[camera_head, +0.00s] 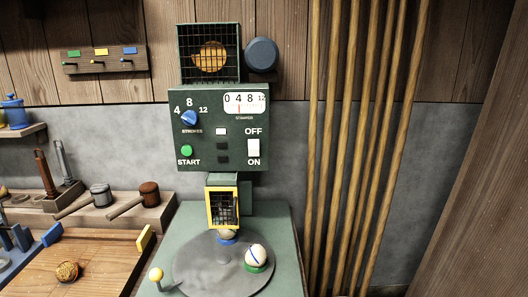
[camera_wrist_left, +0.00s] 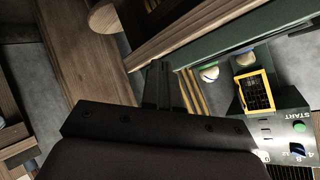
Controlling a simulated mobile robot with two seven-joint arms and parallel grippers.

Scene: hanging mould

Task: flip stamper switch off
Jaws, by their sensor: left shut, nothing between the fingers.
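The stamper (camera_head: 206,152) is a dark green machine in the middle of the head view. Its front panel carries a white rocker switch (camera_head: 254,148) at the right, between the words OFF above and ON below. I cannot tell which way the rocker is tilted. In the left wrist view part of the panel (camera_wrist_left: 284,134) shows upside down at the lower right; the switch is not visible there. My left gripper (camera_wrist_left: 158,72) is shut and empty, apart from the panel. It is not in the head view. My right gripper is in neither view.
Tall wooden poles (camera_head: 362,130) lean right of the stamper. A yellow-framed guard (camera_head: 223,207) sits below the panel, above a round turntable (camera_head: 205,272). Wooden mallets (camera_head: 137,201) lie on a bench at the left. The space before the panel looks clear.

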